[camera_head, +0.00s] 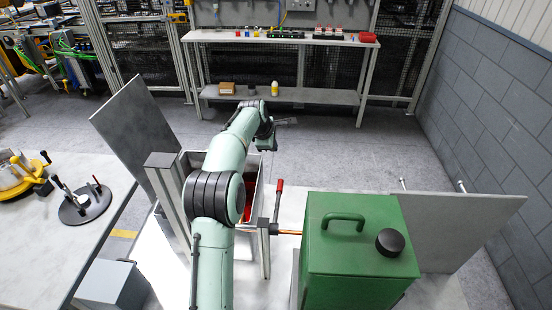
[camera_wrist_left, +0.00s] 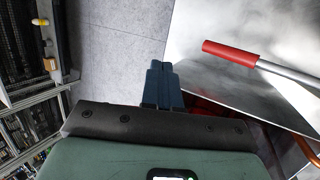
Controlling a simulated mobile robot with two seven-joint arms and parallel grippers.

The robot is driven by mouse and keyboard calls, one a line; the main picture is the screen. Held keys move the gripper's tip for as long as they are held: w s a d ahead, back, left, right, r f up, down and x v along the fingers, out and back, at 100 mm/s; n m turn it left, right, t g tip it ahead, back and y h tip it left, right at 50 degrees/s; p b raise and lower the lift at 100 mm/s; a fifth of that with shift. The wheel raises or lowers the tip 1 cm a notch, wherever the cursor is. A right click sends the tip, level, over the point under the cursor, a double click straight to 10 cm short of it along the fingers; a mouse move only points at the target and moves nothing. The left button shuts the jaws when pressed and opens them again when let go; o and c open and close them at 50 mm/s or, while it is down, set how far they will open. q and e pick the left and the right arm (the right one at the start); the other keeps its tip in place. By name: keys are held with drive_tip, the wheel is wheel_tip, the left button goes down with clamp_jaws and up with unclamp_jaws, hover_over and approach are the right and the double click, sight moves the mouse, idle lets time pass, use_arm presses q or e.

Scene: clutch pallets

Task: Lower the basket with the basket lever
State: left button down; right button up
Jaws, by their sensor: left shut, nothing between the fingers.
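The basket lever (camera_head: 279,188) has a red grip and stands upright beside an open metal tank (camera_head: 258,190), left of the green machine (camera_head: 345,235). In the left wrist view the red-gripped lever (camera_wrist_left: 230,54) lies to the right of my fingers, apart from them. Red parts (camera_head: 249,196) show inside the tank; my arm covers much of it, and I cannot make out the basket clearly. My left gripper (camera_head: 288,121) is beyond the tank, past the lever; in the left wrist view its blue-grey fingers (camera_wrist_left: 162,65) are shut and empty. My right gripper is out of view.
Grey panels stand to the left (camera_head: 138,135) and right (camera_head: 465,228) of the tank. A workbench (camera_head: 285,95) with small items stands at the back. A table (camera_head: 95,255) with round fixtures is at the left. Open floor (camera_head: 345,160) lies behind the green machine.

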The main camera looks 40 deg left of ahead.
use_arm(q)
drive_tip(key=shift+w+a+r, duration=0.15)
drive_tip(key=shift+a+r, duration=0.1)
drive_tip(key=shift+r, duration=0.35)
drive_tip(key=shift+w+a+r, duration=0.15)
drive_tip(key=shift+a+r, duration=0.05)
drive_tip(key=shift+r, duration=0.35)
